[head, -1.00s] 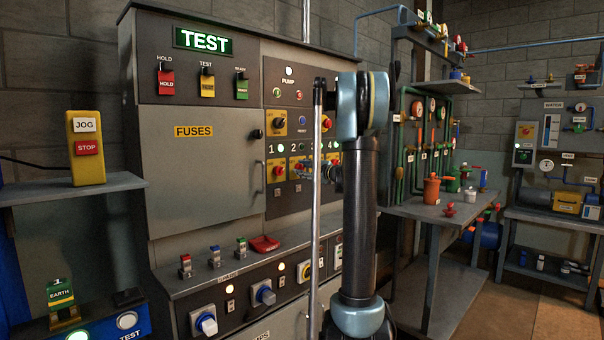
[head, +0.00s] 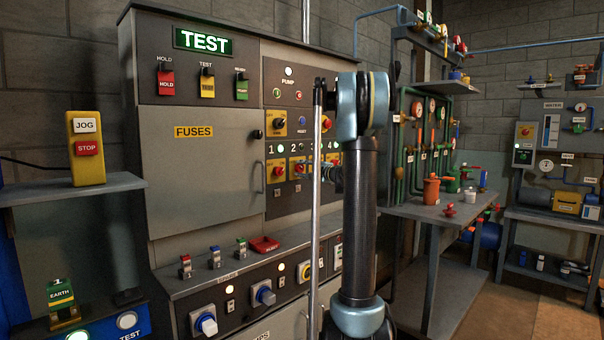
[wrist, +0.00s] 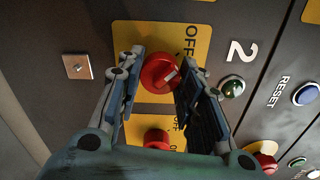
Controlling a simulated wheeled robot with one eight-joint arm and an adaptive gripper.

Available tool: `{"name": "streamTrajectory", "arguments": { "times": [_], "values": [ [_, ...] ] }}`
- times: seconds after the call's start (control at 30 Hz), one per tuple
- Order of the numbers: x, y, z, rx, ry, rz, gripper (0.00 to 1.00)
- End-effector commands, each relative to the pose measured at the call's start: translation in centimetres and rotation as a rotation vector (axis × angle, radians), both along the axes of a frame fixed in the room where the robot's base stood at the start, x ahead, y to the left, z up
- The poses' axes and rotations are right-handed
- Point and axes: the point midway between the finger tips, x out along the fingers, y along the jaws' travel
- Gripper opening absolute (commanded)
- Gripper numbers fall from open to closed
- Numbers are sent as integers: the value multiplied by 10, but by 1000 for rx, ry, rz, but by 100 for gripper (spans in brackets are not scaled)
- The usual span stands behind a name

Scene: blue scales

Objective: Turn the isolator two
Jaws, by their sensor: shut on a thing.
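Isolator two is a red rotary knob (wrist: 158,72) on a yellow plate marked OFF, beside the white number 2 and a green lamp in the wrist view. My gripper (wrist: 160,85) has one finger on each side of this knob and is shut on it. A pale mark shows on the knob face, near the right finger. In the head view the row of isolators sits under the numbers 1 to 4 on the grey panel (head: 287,205).
Another red knob (wrist: 157,138) on a yellow plate is close below in the wrist view. A blue RESET button (wrist: 307,94) and a small metal plate (wrist: 77,66) flank the area. A ledge with small switches (head: 214,257) juts out below the panel.

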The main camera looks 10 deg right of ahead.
Motion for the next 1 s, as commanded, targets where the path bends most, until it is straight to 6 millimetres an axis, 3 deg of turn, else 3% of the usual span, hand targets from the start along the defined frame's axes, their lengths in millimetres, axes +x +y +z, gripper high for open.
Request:
{"name": "streamTrajectory", "arguments": {
  "times": [0.37, 0.4, 0.5, 0.83, 1.0],
  "values": [
    [-3, 4, -3, -10, 0, 8, 10],
    [-3, 4, -3, -10, 0, 8, 38],
    [-3, 3, -3, -9, -1, 8, 54],
    [-2, 1, -1, -5, -1, 3, 54],
    [-14, -8, -1, -5, -1, 1, 54]
  ]
}}
